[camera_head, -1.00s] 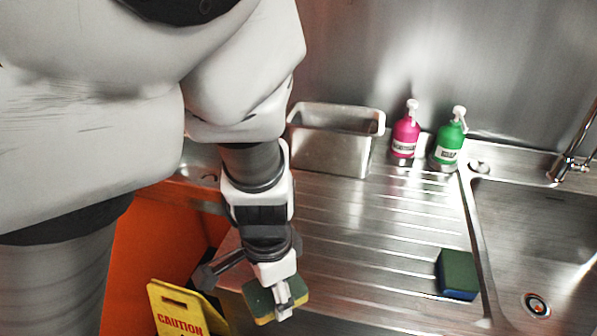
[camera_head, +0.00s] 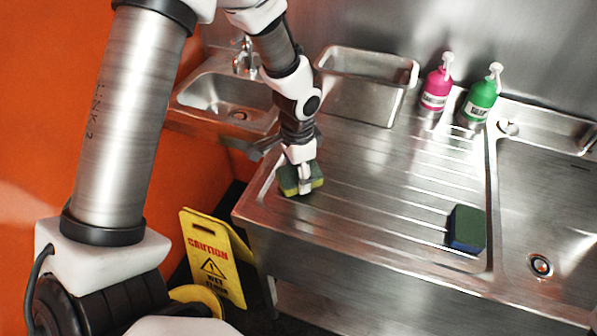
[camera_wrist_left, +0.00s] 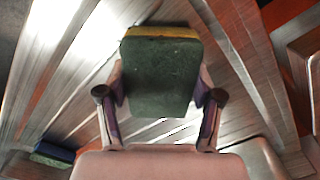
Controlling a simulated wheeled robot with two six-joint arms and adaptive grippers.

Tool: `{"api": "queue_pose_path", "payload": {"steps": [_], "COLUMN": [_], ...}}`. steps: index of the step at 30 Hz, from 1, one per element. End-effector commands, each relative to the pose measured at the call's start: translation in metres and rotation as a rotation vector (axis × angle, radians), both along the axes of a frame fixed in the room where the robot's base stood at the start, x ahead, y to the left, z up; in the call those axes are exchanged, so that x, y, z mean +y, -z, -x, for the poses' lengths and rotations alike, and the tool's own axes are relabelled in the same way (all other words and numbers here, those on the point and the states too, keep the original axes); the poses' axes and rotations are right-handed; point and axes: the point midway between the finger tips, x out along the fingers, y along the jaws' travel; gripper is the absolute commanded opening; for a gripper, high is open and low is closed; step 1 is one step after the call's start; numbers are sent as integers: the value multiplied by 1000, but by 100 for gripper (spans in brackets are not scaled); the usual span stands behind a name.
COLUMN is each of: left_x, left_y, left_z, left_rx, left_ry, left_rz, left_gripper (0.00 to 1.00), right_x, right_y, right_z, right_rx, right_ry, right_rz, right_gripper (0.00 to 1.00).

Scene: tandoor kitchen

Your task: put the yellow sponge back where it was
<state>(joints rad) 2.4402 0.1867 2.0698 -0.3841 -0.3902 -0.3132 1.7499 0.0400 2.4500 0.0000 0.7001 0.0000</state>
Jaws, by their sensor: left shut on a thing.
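The yellow sponge (camera_head: 287,180) has a dark green scouring side and a yellow side. It is at the left end of the ridged steel drainboard in the head view. My left gripper (camera_head: 304,184) is shut on it, with a finger down each side. In the left wrist view the sponge (camera_wrist_left: 160,75) sits between the two fingers (camera_wrist_left: 160,98), green face toward the camera and a yellow edge at the far end. I cannot tell whether it touches the drainboard. My right gripper is not in view.
A blue sponge (camera_head: 466,229) with a green top lies on the right of the drainboard (camera_head: 385,195). A steel bin (camera_head: 360,95), a pink bottle (camera_head: 436,88) and a green bottle (camera_head: 480,100) stand at the back. A yellow caution sign (camera_head: 210,255) stands below the left edge.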

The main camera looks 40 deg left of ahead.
Motion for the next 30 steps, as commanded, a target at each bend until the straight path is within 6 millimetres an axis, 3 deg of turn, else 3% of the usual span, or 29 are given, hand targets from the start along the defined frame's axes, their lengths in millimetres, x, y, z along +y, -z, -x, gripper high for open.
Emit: {"api": "queue_pose_path", "payload": {"steps": [11, 12, 14, 24, 30], "left_x": [0, 0, 0, -1, 0], "left_y": [12, 13, 12, 10, -16], "left_z": [0, 0, 0, 0, -1], "left_rx": [-1, -1, -1, -1, -6], "left_ry": [1, 1, 1, 1, 1], "left_rz": [1, 1, 0, 0, 0], "left_gripper": [28, 69, 90, 91, 91], "right_x": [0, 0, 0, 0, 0], "right_y": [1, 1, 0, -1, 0], "right_z": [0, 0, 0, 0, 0], "right_rx": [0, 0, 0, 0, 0], "right_ry": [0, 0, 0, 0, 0], "right_rz": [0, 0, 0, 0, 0], "right_gripper": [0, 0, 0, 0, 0]}}
